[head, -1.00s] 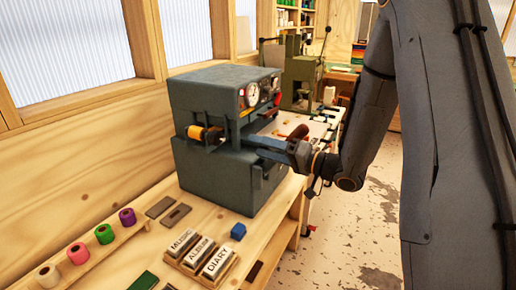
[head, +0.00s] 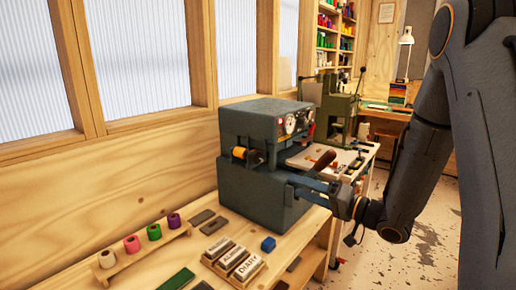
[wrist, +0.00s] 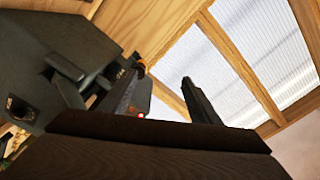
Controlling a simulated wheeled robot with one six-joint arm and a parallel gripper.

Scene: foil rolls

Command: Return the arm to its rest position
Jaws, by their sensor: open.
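My gripper (head: 298,184) is open and empty at the right front side of the grey-blue press (head: 262,190). In the wrist view, the spread fingers of my gripper (wrist: 122,72) have nothing between them, and the press (wrist: 60,45) shows at the left. My arm reaches in from the right and is bent, with its wrist low beside the press. An orange-gold foil roll (head: 243,153) sits on the side of the press, apart from my fingers. Whether a finger touches the press cannot be told.
White, pink, green and purple rolls stand on a wooden rack (head: 146,252) on the bench (head: 80,222). A green machine (head: 338,108) stands behind. Open floor (head: 415,240) lies right.

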